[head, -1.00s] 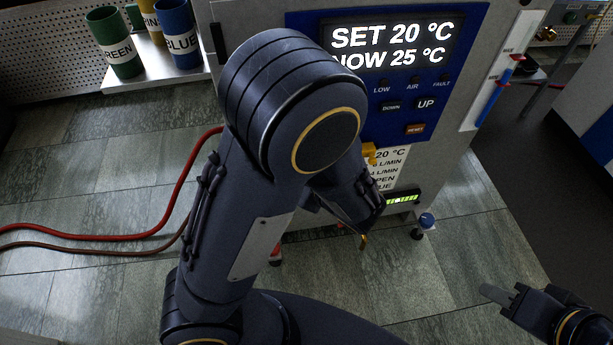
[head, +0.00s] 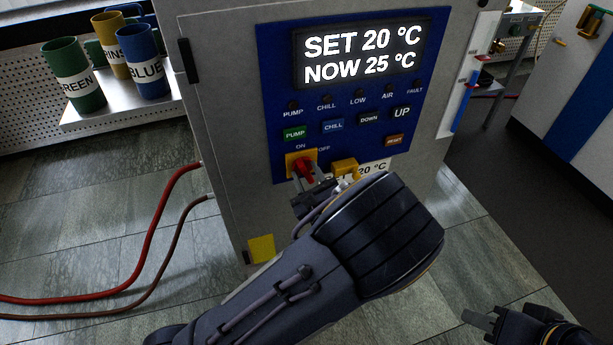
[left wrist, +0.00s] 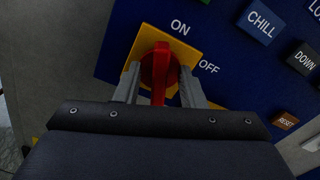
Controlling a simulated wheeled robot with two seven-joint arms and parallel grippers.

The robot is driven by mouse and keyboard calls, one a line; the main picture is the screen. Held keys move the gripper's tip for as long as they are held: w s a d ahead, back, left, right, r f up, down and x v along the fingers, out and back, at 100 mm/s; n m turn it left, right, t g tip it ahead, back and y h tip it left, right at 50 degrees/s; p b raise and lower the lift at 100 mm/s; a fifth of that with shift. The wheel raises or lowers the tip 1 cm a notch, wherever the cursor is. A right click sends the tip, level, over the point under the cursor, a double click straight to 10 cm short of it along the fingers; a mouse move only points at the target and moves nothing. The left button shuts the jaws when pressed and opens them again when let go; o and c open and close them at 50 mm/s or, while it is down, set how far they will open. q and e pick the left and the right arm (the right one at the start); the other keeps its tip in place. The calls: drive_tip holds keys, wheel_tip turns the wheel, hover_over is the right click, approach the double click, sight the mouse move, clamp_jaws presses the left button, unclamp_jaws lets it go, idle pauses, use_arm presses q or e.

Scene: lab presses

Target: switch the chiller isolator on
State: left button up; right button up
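The chiller isolator is a red handle (head: 304,168) on a yellow plate (head: 290,160) low on the blue panel, with ON above it and OFF at its upper right. In the left wrist view the red handle (left wrist: 160,72) stands between the two fingers of my left gripper (left wrist: 160,82), one on each side. Gaps show beside the handle, so the gripper looks open around it. I cannot tell surely which label the handle points to. In the head view my left gripper (head: 312,182) is at the handle, partly hidden by its arm. My right gripper (head: 482,318) is at the lower right, away from the chiller.
The display (head: 362,54) reads SET 20 °C, NOW 25 °C. PUMP (head: 294,134), CHILL (head: 333,126) and RESET (head: 394,140) buttons are near the isolator. A yellow block (head: 345,166) sits just right. Red hoses (head: 150,225) run left. Mugs stand on a shelf (head: 120,108).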

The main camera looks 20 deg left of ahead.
use_arm(q)
drive_tip(key=shift+w+a, duration=0.1)
drive_tip(key=shift+w, duration=0.05)
clamp_jaws()
drive_tip(key=m+p, duration=0.1)
drive_tip(key=p, duration=0.1)
drive_tip(key=m+p, duration=0.2)
drive_tip(key=shift+r, duration=0.35)
drive_tip(key=shift+w+f+m+p, duration=0.1)
drive_tip(key=shift+f+m+p, duration=0.1)
drive_tip(key=shift+m+p, duration=0.5)
drive_tip(key=shift+f, duration=0.1)
unclamp_jaws()
